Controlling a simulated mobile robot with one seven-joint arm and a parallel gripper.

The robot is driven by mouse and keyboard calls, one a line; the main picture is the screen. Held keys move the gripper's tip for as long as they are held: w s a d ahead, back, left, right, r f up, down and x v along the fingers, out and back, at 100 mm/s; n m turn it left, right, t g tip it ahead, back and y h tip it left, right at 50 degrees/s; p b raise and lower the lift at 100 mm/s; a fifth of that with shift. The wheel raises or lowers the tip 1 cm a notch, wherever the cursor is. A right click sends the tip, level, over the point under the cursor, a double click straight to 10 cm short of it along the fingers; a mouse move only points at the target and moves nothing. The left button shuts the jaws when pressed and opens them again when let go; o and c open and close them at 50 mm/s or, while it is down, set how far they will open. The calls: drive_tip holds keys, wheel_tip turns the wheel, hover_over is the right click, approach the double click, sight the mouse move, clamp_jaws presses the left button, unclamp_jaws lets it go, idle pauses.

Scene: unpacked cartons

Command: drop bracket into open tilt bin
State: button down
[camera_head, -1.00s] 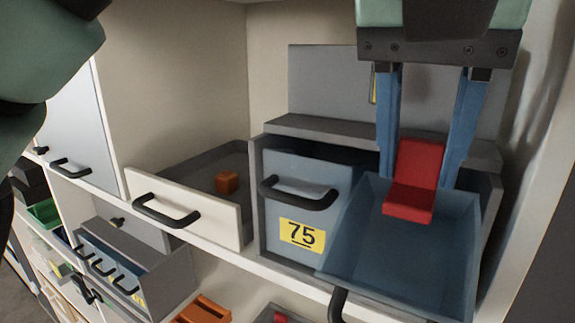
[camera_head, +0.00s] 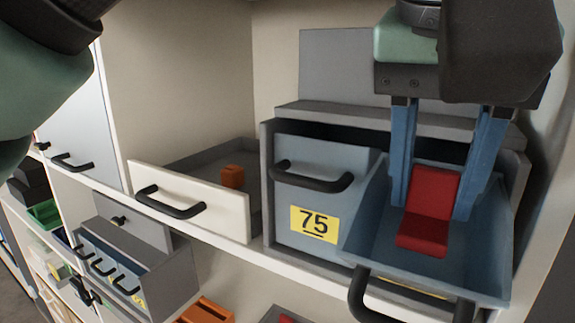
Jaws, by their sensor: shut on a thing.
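A red L-shaped bracket (camera_head: 430,212) is between the blue fingers of my gripper (camera_head: 435,205). My gripper is shut on it and points downward from the upper right. The bracket is over or within the mouth of the open tilt bin (camera_head: 485,270), a blue-grey bin tipped forward at the right. I cannot tell whether the bracket touches the bin's floor. The bin's black handle (camera_head: 410,308) is at its lower front. Beside it on the left is a closed tilt bin (camera_head: 365,160) with a black handle and a yellow "75" label.
A cream-fronted drawer (camera_head: 225,207) stands open at the left with an orange block (camera_head: 232,177) inside. A grey bin unit (camera_head: 165,272) with black handles is on the shelf below. The cabinet's side wall (camera_head: 555,170) is close on the right.

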sight(424, 240)
drive_tip(key=shift+w+f, duration=0.1)
drive_tip(key=shift+w, duration=0.05)
drive_tip(key=c, duration=0.8)
unclamp_jaws()
drive_tip(key=shift+d, duration=0.1)
drive_tip(key=o, duration=0.4)
drive_tip(key=shift+s, duration=0.3)
drive_tip(key=shift+w, duration=0.15)
drive_tip(key=shift+r+p, duration=0.3)
drive_tip(key=shift+r, duration=0.1)
drive_tip(key=p+v, duration=0.2)
drive_tip(key=v, duration=0.6)
drive_tip(key=shift+p, duration=0.4)
